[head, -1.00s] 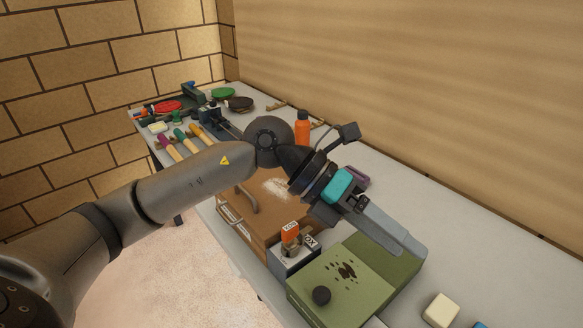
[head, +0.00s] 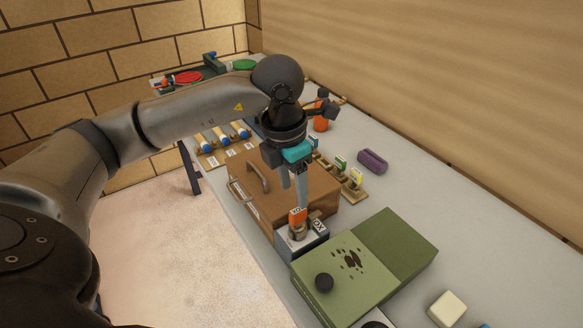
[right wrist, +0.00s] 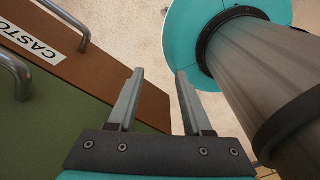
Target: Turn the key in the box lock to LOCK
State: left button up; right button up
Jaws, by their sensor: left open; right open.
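The key with its orange tag (head: 298,216) stands upright in the lock on the small grey and white lock box (head: 311,241) at the bench's front edge. The tag's lettering is too small to read. My left gripper (head: 294,197) points down just above the key, open, its nearer finger beside or just behind the tag. I cannot tell if it touches. Any LOCK marking is too small to see. My right gripper (right wrist: 158,76) is open and empty in the right wrist view; the key is not in that view.
A brown case with a handle (head: 257,178) lies behind the lock box, and a green box with a black knob (head: 397,245) is close at its right. A purple case (head: 372,160) and an orange bottle (head: 320,122) stand farther back. A white block (head: 446,308) is at right.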

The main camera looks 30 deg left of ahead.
aim_at(297, 210)
pick_arm(q)
jog(key=f, duration=0.6)
jog(key=w+f, duration=0.1)
jog(key=f, duration=0.2)
jog(key=shift+d+f, duration=0.2)
jog(key=shift+d, duration=0.05)
grip_shut()
